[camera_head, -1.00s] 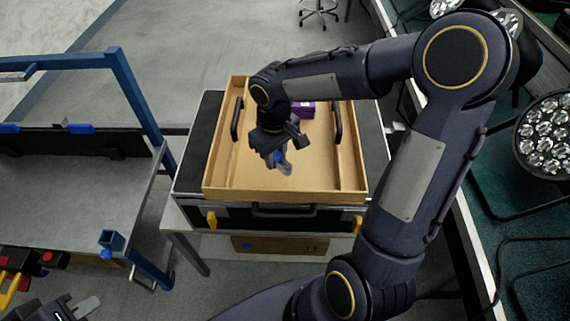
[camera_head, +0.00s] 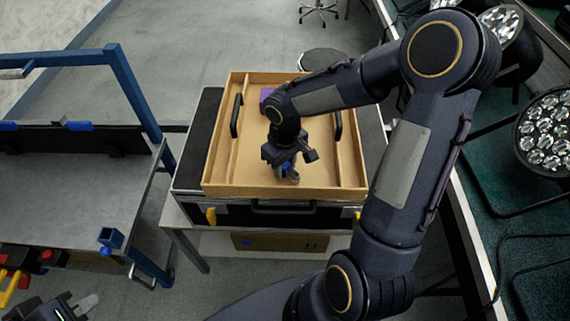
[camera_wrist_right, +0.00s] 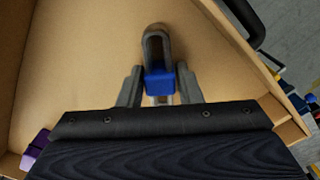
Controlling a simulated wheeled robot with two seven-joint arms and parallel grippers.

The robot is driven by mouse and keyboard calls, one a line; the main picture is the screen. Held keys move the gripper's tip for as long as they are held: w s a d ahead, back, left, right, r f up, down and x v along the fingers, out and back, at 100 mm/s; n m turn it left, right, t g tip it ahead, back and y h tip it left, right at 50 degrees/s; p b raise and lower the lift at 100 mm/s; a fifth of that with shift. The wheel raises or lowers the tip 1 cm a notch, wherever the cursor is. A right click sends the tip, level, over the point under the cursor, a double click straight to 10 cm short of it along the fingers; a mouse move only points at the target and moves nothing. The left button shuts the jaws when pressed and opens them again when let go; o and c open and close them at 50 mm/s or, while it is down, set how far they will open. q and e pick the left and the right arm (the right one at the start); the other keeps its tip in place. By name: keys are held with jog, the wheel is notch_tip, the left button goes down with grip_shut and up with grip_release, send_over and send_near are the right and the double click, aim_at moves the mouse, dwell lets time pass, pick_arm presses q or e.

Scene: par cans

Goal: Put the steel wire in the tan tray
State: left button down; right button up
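The tan tray (camera_head: 222,150) is a shallow open box with dark handles on its left and right sides. My right gripper (camera_head: 287,167) is inside the outline of the tray, over its front middle. In the right wrist view, my right gripper (camera_wrist_right: 160,85) has its fingers closed against both sides of a blue part on a grey loop, which I take to be the steel wire (camera_wrist_right: 156,42). The loop lies over the tray floor; I cannot tell if it touches. My left gripper (camera_head: 80,306) is partly cut off at the bottom left, its opening unclear.
A purple box (camera_head: 265,94) is at the back of the tray, partly behind my right arm. The tray rests on a black case (camera_head: 197,145) on a table. A blue-framed bench (camera_head: 70,190) stands left; stage lights (camera_head: 545,130) are at right.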

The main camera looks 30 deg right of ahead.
aim_at(285, 164)
jog(key=o, duration=0.3)
jog(key=shift+r, duration=0.1)
notch_tip(285, 164, up, 12)
jog(key=p, duration=0.1)
jog(key=s+a+m+t+y, duration=0.1)
jog(key=s+t, duration=0.1)
jog(key=s, duration=0.3)
jog(key=s+a+r+m+t+y, duration=0.1)
jog(key=s+m, duration=0.1)
jog(key=s, duration=0.4)
jog(key=s+a+r+m+t+y, duration=0.1)
jog(key=s+a+t, duration=0.1)
jog(key=s, duration=0.3)
jog(key=shift+s+r+t+y, duration=0.2)
jog(key=shift+s+t+y, duration=0.1)
jog(key=shift+s+y, duration=0.1)
